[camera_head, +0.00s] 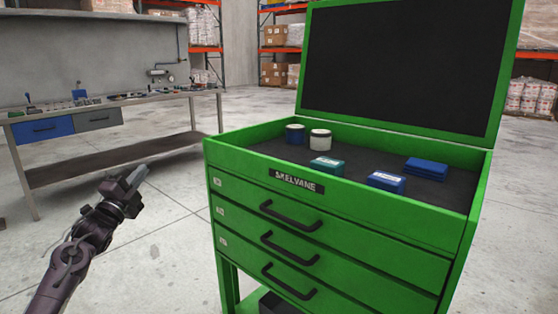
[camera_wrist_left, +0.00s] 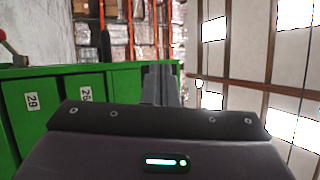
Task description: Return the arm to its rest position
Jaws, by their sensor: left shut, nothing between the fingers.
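My left arm comes in from the lower left of the head view. Its left gripper (camera_head: 138,178) is raised in the air to the left of the green tool cabinet, clear of it. Its fingers are together and hold nothing. In the left wrist view the closed fingers (camera_wrist_left: 160,84) point away from the camera, with green numbered fronts (camera_wrist_left: 50,105) to the left behind them. My right gripper shows in neither view.
The green cabinet (camera_head: 340,210) has an open lid, black drawer handles and a top tray holding two tins (camera_head: 320,139), a teal box (camera_head: 326,166) and blue boxes (camera_head: 386,181). A grey workbench (camera_head: 110,101) stands behind at left. Floor between them is clear.

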